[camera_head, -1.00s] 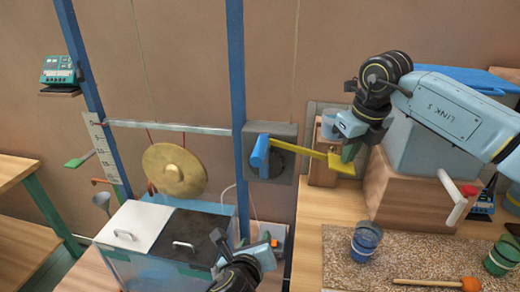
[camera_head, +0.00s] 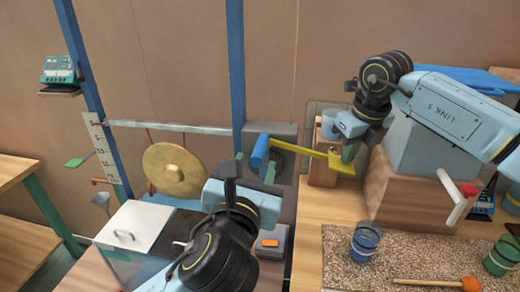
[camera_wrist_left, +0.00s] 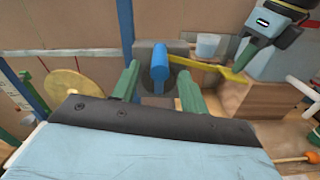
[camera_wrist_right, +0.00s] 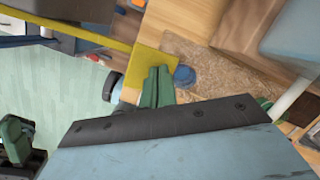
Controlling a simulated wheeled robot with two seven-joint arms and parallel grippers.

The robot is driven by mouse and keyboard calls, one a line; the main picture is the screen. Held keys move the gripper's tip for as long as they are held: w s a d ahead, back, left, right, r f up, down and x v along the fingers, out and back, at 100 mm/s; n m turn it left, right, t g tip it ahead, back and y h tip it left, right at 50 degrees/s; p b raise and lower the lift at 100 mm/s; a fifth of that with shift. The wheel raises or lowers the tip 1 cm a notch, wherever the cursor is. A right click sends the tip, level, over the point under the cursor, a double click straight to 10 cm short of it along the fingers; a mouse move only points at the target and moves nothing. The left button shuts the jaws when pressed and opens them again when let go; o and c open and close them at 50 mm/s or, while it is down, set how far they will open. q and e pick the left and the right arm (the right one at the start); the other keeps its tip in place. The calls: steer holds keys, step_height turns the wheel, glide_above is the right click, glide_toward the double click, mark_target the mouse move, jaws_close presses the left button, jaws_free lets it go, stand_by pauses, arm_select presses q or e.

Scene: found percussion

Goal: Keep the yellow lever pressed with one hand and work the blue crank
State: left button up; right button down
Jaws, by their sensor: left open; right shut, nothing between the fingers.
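The blue crank (camera_head: 259,151) sits on a grey plate (camera_head: 287,135) against the wall, beside the blue post. The yellow lever (camera_head: 305,149) runs right from there and ends in a flat yellow pad (camera_head: 341,164). My right gripper (camera_head: 348,152) is shut and empty, its fingertips at the pad and seemingly touching it; the right wrist view shows the closed green fingers (camera_wrist_right: 156,85) over the pad (camera_wrist_right: 150,64). My left gripper (camera_head: 254,171) is open just in front of the crank. In the left wrist view the crank's blue handle (camera_wrist_left: 160,62) shows between the spread green fingers (camera_wrist_left: 160,88), not gripped.
A gold gong (camera_head: 174,171) hangs left of the post. Below it stands a box with a white lid (camera_head: 135,224). On the right table are a blue cup (camera_head: 365,241), a green cup (camera_head: 501,258) and an orange-headed mallet (camera_head: 440,283). A wooden block (camera_head: 410,196) stands behind.

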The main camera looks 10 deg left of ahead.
mark_target(260, 150)
arm_select(q)
steer(key=w, duration=0.6)
steer(key=shift+w, duration=0.2)
jaws_close()
